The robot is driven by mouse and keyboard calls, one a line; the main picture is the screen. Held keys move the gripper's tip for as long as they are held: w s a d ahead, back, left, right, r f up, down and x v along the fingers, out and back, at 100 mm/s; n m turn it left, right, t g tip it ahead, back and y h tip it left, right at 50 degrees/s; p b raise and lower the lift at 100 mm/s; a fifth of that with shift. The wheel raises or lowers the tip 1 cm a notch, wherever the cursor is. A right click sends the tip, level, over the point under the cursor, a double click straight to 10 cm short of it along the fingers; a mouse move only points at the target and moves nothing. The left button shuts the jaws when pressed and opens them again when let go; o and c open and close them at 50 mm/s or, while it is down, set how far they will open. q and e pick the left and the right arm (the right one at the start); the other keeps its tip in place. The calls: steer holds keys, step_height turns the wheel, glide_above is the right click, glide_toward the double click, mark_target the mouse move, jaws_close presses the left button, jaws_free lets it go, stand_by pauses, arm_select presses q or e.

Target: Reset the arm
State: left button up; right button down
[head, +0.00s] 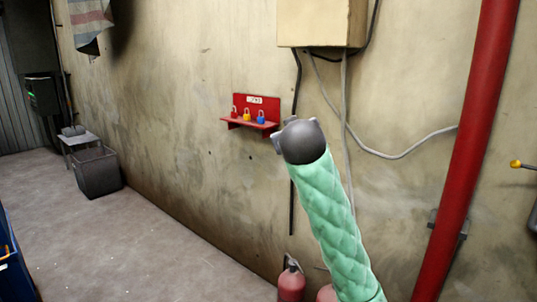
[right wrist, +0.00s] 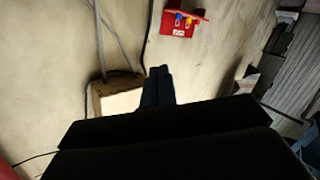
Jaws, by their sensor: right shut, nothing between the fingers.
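My right arm (head: 340,225), in a quilted green sleeve, reaches up from the bottom right of the head view. It ends in a dark wrist (head: 303,142) held in the air in front of the wall, just right of a red lock shelf. The fingers are not clear in the head view. In the right wrist view my right gripper (right wrist: 158,85) shows its two dark fingers together, with nothing between them. My left arm and gripper are in neither view.
The red shelf (head: 242,123) holds small coloured padlocks. A beige box (head: 315,22) and cables hang on the wall. A red pipe (head: 470,150) stands at right, with a fire extinguisher (head: 291,283) below. A grey bin (head: 97,172) stands at left. The floor between is open.

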steer(key=s+d+f+g+y, duration=0.1)
steer(key=s+d+f+g, duration=0.15)
steer(key=s+f, duration=0.85)
steer(key=s+d+f+m+g+y+p, duration=0.1)
steer(key=s+d+f+g, duration=0.3)
steer(key=f, duration=1.3)
steer(key=s+f+g, duration=0.2)
steer(key=s+f, duration=0.8)
steer(key=f, duration=0.5)
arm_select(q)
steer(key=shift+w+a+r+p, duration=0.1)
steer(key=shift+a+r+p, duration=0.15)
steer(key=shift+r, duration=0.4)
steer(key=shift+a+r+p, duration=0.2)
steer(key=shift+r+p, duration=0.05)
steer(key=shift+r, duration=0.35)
arm_select(e)
steer(key=s+f+g, duration=0.2)
steer(key=s+f, duration=0.7)
steer(key=s, duration=0.2)
steer(key=s+d+f+m+g, duration=0.1)
steer(key=s+f+g, duration=0.2)
steer(key=s+f, duration=0.5)
steer(key=s, duration=0.4)
steer(key=shift+s+f, duration=0.25)
steer(key=shift+f, duration=0.1)
steer(key=shift+d, duration=0.1)
